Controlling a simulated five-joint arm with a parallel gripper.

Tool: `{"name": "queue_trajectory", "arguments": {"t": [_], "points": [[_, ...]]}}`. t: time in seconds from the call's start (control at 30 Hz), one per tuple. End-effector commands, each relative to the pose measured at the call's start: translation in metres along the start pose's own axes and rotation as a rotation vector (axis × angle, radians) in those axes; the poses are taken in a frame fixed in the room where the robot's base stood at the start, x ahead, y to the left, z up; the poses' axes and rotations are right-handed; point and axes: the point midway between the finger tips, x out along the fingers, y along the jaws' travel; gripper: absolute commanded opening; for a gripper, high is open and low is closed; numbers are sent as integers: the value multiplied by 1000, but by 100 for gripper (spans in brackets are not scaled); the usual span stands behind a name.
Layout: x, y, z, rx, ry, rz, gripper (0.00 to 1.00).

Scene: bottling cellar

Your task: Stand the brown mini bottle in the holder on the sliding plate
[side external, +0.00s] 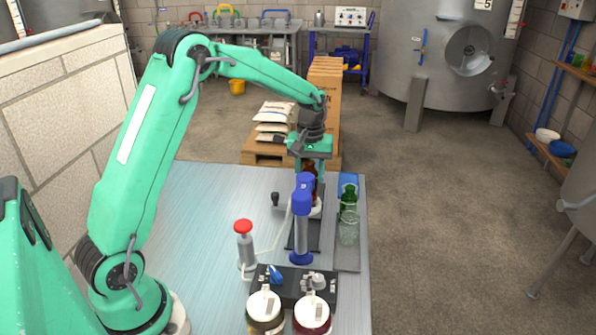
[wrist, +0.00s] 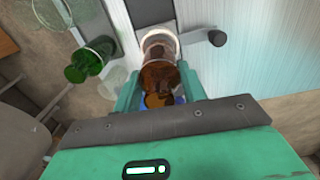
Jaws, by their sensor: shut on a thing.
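The brown mini bottle (side external: 311,171) is held upright between the fingers of my gripper (side external: 310,178), above the sliding plate (side external: 305,236). In the wrist view, my gripper (wrist: 158,82) has one teal finger on each side of the brown bottle (wrist: 160,72). The white holder (side external: 316,211) is low on the plate, partly hidden behind a blue-and-grey upright device. In the wrist view the holder's pale rim (wrist: 158,32) shows around the bottle's far end. I cannot tell whether the bottle's base is inside it or just above.
The blue-capped column (side external: 302,225) stands close in front of the holder. A green bottle (side external: 348,197) and a clear glass bottle (side external: 349,228) stand on a grey strip at right. A dark knob (side external: 276,199) is left of the holder. A red-topped pump (side external: 244,243) stands nearer.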

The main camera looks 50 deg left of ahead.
Motion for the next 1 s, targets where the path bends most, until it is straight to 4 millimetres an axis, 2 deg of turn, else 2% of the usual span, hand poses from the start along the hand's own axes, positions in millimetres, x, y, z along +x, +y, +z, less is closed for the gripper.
{"name": "queue_trajectory", "arguments": {"t": [0.53, 1.0], "points": [[1, 0, 0, 0, 1, 0, 15], [10, 0, 0, 0, 0, 0, 15]]}}
